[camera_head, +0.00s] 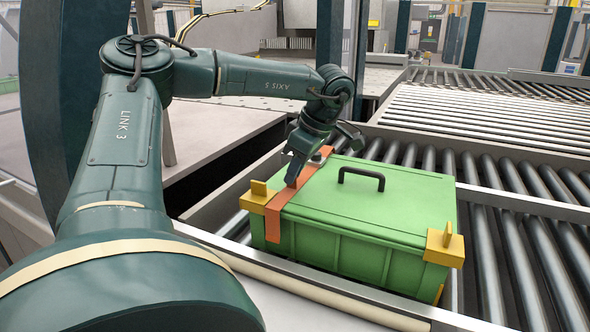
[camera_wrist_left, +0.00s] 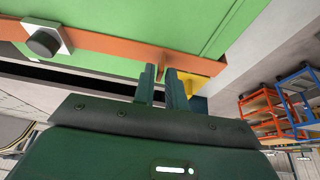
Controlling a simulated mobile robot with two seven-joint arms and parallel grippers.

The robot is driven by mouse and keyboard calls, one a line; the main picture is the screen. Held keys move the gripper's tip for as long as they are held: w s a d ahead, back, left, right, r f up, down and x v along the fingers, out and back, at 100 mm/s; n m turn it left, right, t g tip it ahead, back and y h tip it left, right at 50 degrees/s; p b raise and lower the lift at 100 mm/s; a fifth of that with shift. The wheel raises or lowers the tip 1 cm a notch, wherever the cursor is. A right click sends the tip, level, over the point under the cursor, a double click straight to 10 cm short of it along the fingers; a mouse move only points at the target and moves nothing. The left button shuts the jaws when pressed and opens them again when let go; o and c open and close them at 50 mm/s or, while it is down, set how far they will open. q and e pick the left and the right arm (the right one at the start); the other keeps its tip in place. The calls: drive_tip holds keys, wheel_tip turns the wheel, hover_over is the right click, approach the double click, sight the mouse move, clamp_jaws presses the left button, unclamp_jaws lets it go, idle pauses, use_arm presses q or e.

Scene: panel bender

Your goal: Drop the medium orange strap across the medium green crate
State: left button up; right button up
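The green crate (camera_head: 365,215) stands on the rollers, lid shut, with a black handle on top. The orange strap (camera_head: 273,222) lies across the left part of its lid. Its near end hangs down the crate's front face; its far end is hidden. In the left wrist view, the strap (camera_wrist_left: 110,42) runs along the green lid with a dark round knob on a pale plate. A small orange tab stands up from it. My left gripper (camera_head: 291,182) is low over the strap. Its fingers (camera_wrist_left: 160,85) are apart at the tab, with a narrow gap. My right gripper is out of view.
Yellow corner blocks (camera_head: 444,246) sit on the crate's corners. Roller conveyors (camera_head: 520,190) extend right and behind. A pale rail (camera_head: 330,295) runs along the front. Orange and blue racks (camera_wrist_left: 290,100) show at right in the left wrist view.

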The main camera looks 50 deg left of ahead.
use_arm(q)
drive_tip(key=o, duration=0.3)
drive_tip(key=shift+o, duration=0.2)
drive_tip(key=v, duration=1.3)
drive_tip(key=shift+r, duration=0.1)
